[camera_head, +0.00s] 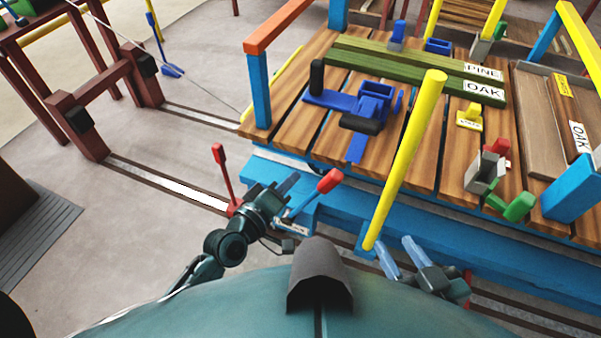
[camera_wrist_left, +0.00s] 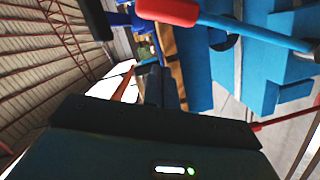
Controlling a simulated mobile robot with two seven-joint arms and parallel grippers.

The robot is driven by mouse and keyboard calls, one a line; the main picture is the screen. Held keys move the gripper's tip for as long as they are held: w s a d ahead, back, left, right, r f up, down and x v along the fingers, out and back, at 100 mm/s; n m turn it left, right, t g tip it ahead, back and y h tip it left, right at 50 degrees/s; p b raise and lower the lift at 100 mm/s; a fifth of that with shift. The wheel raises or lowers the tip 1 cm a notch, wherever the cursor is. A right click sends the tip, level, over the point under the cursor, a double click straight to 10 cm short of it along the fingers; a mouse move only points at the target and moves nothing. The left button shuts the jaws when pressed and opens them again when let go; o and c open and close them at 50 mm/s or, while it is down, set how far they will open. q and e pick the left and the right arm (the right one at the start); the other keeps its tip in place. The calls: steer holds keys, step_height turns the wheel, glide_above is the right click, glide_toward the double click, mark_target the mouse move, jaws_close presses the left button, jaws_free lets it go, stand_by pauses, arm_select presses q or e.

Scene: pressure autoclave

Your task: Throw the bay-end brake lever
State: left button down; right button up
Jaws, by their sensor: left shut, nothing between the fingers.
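A lever with a red grip (camera_head: 330,181) and a blue shaft stands at the near edge of the blue cart, a small label plate (camera_head: 292,227) at its base. In the left wrist view its red grip (camera_wrist_left: 168,11) and blue shaft (camera_wrist_left: 255,33) cross the top. My left gripper (camera_head: 287,184) is shut and empty, just left of the lever and apart from its grip. A second, all-red lever (camera_head: 225,178) stands further left, beside the rail. My right gripper (camera_head: 401,252) is open and empty, by the foot of the yellow post.
The plank-topped cart (camera_head: 397,168) carries a blue clamp-like tool, green boards and labelled blocks. A yellow post (camera_head: 405,160) leans up at its near side. Floor rails (camera_head: 165,183) run left to a dark red buffer frame (camera_head: 85,125). The grey floor between is mostly clear.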

arm_select(q)
steer(key=v, duration=0.6)
steer(key=shift+s, duration=0.25)
arm_select(e)
steer(key=shift+s+d+f, duration=0.15)
steer(key=shift+d, duration=0.15)
arm_select(q)
steer(key=shift+a+r, duration=0.1)
steer(key=shift+r, duration=0.05)
arm_select(e)
steer(key=shift+r, duration=0.3)
